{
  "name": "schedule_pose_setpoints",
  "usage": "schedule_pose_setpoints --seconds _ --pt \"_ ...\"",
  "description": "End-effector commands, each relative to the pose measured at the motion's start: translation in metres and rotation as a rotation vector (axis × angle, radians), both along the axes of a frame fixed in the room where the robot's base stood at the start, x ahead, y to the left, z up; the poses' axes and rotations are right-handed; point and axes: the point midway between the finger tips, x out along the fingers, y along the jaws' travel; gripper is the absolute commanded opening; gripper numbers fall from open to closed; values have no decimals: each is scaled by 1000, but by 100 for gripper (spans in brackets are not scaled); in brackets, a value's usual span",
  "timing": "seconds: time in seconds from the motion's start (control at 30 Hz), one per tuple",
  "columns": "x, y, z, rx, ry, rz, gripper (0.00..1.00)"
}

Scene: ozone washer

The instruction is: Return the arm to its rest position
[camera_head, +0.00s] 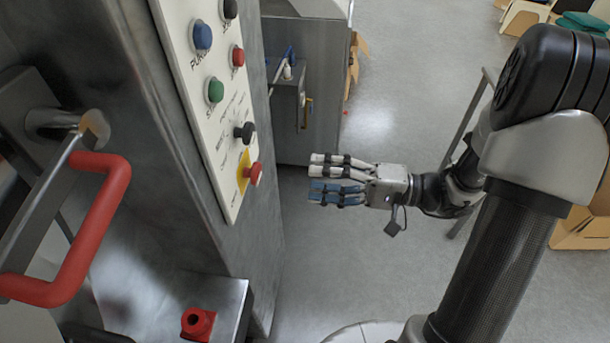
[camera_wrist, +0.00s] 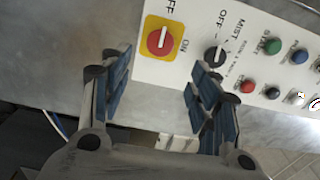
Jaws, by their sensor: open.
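My gripper (camera_head: 312,178) is in the middle of the head view, at the end of my extended arm. It points left toward the washer's control panel (camera_head: 222,130) and is apart from it. In the wrist view my gripper (camera_wrist: 160,88) shows two blue-padded fingers spread wide with nothing between them. Past the fingertips, the wrist view shows a red rotary switch (camera_wrist: 159,41) on a yellow plate, marked OFF and ON. The same red switch (camera_head: 254,173) is at the panel's lower right in the head view.
Blue (camera_head: 202,35), red (camera_head: 238,56) and green (camera_head: 215,90) buttons and a black knob (camera_head: 244,132) are on the panel. A red handle (camera_head: 88,236) juts out at left. Cardboard boxes (camera_head: 578,232) stand at right. The floor (camera_head: 400,85) behind my gripper is clear.

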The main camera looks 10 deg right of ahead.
Motion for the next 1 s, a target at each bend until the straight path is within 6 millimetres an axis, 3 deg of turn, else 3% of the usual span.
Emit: schedule_pose_setpoints --seconds 0.53,0.67,0.77,0.9,1.0 --pt "-1 -2 0 -1 1 1 56" --pt "-11 10 5 -42 23 57 56" --pt "-34 33 11 -142 76 164 56" --pt "-83 60 13 -389 173 332 56" --pt "-116 66 9 -596 225 400 56"
